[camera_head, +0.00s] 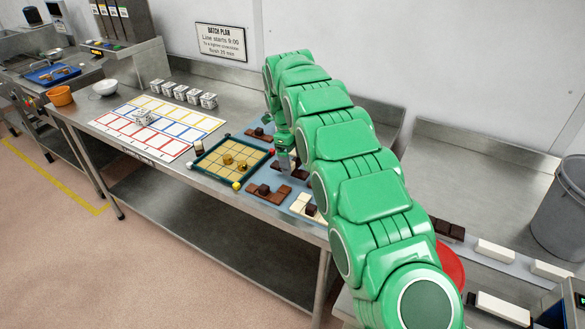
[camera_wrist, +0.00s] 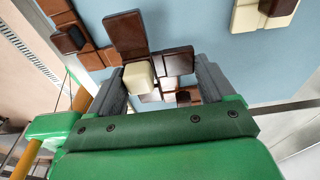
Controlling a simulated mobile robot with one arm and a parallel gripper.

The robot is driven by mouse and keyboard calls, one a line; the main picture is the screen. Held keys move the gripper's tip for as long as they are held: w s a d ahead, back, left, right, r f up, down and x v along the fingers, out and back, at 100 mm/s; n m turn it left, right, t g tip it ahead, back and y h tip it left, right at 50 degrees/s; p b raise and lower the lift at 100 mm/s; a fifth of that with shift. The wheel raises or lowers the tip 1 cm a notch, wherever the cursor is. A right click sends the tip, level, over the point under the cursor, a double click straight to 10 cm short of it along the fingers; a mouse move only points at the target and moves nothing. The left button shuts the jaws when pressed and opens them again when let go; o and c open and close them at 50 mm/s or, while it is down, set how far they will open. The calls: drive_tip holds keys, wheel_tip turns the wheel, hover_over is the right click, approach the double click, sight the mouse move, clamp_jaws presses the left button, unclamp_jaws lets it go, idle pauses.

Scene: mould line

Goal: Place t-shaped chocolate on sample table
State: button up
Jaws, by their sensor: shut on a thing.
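My gripper (camera_head: 286,160) is low over the blue mat on the steel table. In the wrist view my gripper (camera_wrist: 158,88) is shut on a brown chocolate piece (camera_wrist: 127,36) with a cream cube on it, between the grey fingers. Its brown squares spread beyond the fingers, and its full outline is partly hidden, so I cannot be sure that it is T-shaped. In the head view my arm and gripper cover most of it. I cannot tell whether it touches the mat (camera_wrist: 215,52). I cannot tell which surface is the sample table.
Other chocolate pieces lie close by: a brown one (camera_head: 268,193) and a cream one (camera_head: 304,206). A green-rimmed tray (camera_head: 213,179) is left of the gripper. A coloured grid sheet (camera_head: 125,143) lies farther left. White cubes (camera_head: 180,93) stand behind. A grey bin (camera_head: 562,210) is far right.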

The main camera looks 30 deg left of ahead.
sight(293, 167)
drive_tip(key=shift+w+a+f, duration=0.35)
drive_tip(key=shift+f, duration=0.15)
drive_tip(key=shift+w+a+f, duration=0.1)
drive_tip(key=shift+w+f, duration=0.05)
drive_tip(key=shift+f, duration=1.65)
drive_tip(key=o, duration=0.9)
drive_tip(key=shift+f, duration=0.1)
drive_tip(key=shift+o, duration=0.2)
drive_tip(key=shift+a+r, duration=0.15)
drive_tip(key=shift+r, duration=0.95)
drive_tip(key=shift+a+r, duration=0.2)
drive_tip(key=shift+r, duration=0.9)
drive_tip(key=shift+a+r, duration=0.15)
drive_tip(key=shift+r, duration=1.55)
